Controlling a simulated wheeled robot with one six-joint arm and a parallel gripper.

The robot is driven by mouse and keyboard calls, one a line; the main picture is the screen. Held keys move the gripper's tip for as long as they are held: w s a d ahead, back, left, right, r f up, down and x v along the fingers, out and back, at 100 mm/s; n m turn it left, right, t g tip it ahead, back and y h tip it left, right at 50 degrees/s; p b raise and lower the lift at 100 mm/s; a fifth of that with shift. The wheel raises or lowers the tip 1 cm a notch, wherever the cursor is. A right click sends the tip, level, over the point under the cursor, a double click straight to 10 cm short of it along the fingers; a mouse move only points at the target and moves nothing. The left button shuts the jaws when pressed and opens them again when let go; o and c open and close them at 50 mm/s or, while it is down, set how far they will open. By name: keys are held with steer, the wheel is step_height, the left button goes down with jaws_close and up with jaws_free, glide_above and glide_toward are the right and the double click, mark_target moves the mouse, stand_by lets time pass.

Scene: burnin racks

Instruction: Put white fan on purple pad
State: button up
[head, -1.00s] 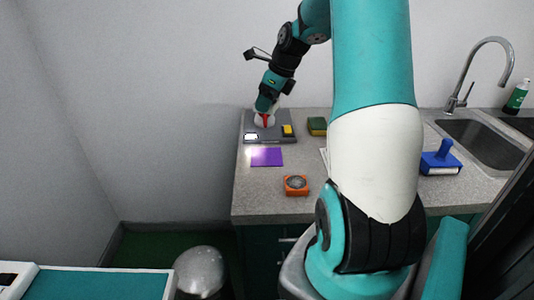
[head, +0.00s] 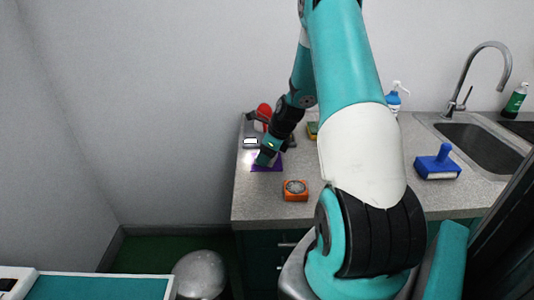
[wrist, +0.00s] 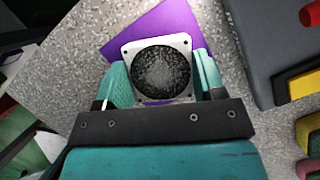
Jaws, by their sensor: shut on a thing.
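The white fan (wrist: 183,42), a square white frame with a dark round centre, is between the two fingers of my gripper (wrist: 160,82) in the wrist view. My gripper is shut on it. The purple pad (wrist: 150,30) lies on the counter behind and under the fan in that view. In the head view the purple pad (head: 274,167) is partly covered by my gripper (head: 264,161), and the fan is hidden there. I cannot tell whether the fan touches the pad.
A grey tray (head: 248,130) with a red object (head: 263,111) is behind the pad. An orange fan (head: 295,190) sits in front. Speckled counter (head: 255,200) is clear at front left.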

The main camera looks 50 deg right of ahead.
steer(key=o, duration=0.9)
steer(key=v, duration=1.2)
steer(key=w+a+r+n+g+y, duration=0.1)
steer(key=a+r+n, duration=0.2)
steer(key=a+n, duration=0.7)
steer(key=w+a+r+n+y, duration=0.1)
steer(key=a+r+n, duration=0.4)
steer(key=a, duration=0.9)
steer(key=s+a+n+g, duration=0.1)
steer(key=s+a+n, duration=0.5)
steer(key=n, duration=0.2)
steer(key=s+a+r+n+g, duration=0.1)
steer(key=s+a+n, duration=0.5)
steer(key=n, duration=0.2)
steer(key=s+a+r+n+g, duration=0.1)
steer(key=s+a+n, duration=0.5)
steer(key=a+n, duration=0.1)
steer(key=shift+r+n+y, duration=0.15)
steer(key=shift+n+y, duration=0.25)
steer(key=shift+n, duration=0.4)
